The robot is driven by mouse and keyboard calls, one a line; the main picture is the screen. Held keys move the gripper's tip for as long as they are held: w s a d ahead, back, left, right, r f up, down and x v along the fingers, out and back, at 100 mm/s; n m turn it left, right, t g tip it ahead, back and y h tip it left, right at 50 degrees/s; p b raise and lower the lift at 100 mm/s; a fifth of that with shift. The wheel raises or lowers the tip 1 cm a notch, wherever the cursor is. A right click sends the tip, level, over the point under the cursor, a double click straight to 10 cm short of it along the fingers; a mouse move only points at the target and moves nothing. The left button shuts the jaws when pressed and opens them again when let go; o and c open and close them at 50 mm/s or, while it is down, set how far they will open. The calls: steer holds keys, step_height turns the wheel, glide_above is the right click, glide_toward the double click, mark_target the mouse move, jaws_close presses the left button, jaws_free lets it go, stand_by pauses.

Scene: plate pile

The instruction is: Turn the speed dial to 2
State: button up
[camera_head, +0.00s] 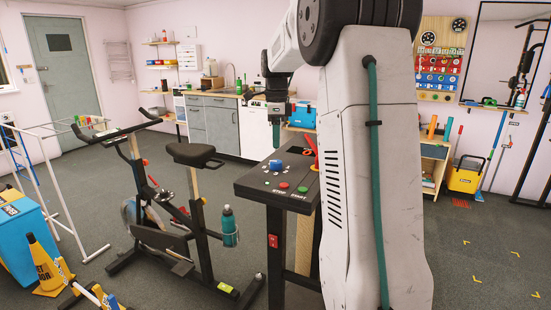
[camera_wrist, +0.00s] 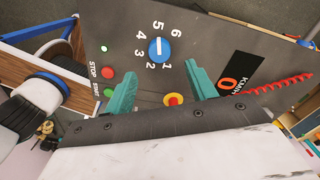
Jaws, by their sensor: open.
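The blue speed dial (camera_wrist: 160,50) sits on the dark console panel (camera_wrist: 205,40), with numbers 1 to 6 around it in the wrist view. A white line on the dial runs between the 5 side and the 1–2 side; I cannot tell which end is the pointer. The dial also shows in the head view (camera_head: 276,165). My gripper (camera_wrist: 161,83) is open, its teal fingers apart and empty, with the dial ahead of the gap between them. In the head view my gripper (camera_head: 276,135) points down above the dial, apart from it.
A red stop button (camera_wrist: 108,72), a green start button (camera_wrist: 108,92) and a yellow-and-red button (camera_wrist: 173,99) share the panel. An exercise bike (camera_head: 190,190) stands left of the console.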

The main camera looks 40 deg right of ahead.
mark_target(276, 161)
step_height(276, 161, down, 7)
steer(key=shift+f, duration=0.2)
stand_by(0.3)
steer(key=c, duration=1)
